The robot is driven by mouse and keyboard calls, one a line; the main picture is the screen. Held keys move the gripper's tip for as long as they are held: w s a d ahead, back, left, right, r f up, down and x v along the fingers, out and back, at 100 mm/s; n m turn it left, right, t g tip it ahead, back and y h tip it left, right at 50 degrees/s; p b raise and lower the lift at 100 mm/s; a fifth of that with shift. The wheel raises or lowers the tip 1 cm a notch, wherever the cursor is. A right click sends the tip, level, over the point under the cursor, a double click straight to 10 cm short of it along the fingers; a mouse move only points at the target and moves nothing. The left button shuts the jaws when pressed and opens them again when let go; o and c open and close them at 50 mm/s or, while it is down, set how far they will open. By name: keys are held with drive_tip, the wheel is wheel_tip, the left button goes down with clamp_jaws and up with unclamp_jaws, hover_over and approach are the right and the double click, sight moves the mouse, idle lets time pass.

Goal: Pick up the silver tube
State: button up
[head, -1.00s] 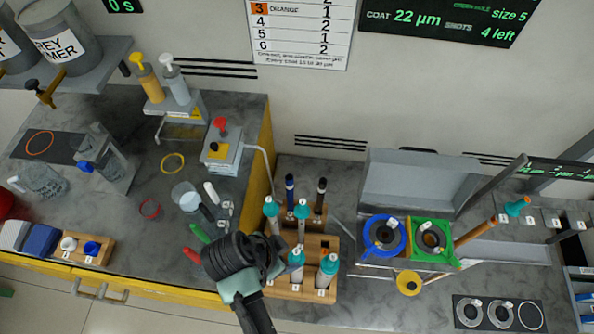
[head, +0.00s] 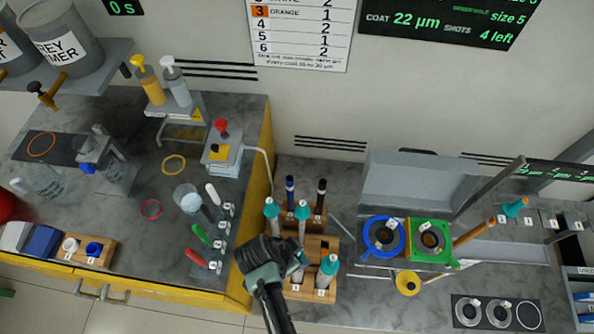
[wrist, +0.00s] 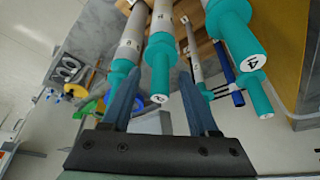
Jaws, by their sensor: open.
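Several grey-silver tubes with teal ends stand in a wooden rack (head: 318,246); which one the task means I cannot tell. In the head view one shows at the front right (head: 325,277), others at the back left (head: 271,208) and back middle (head: 303,212). My gripper (wrist: 161,78) is open and empty at the rack's front left, hiding part of it in the head view. In the wrist view a silver tube with a teal end labelled 2 (wrist: 160,52) appears between the fingers; contact is not visible. A tube labelled 4 (wrist: 238,32) is to its right.
Blue (head: 372,250) and green (head: 416,252) ring holders are to the right. A yellow-edged bench with red (head: 196,258) and green (head: 201,234) handles is to the left.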

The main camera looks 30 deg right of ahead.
clamp_jaws()
idle(1.4)
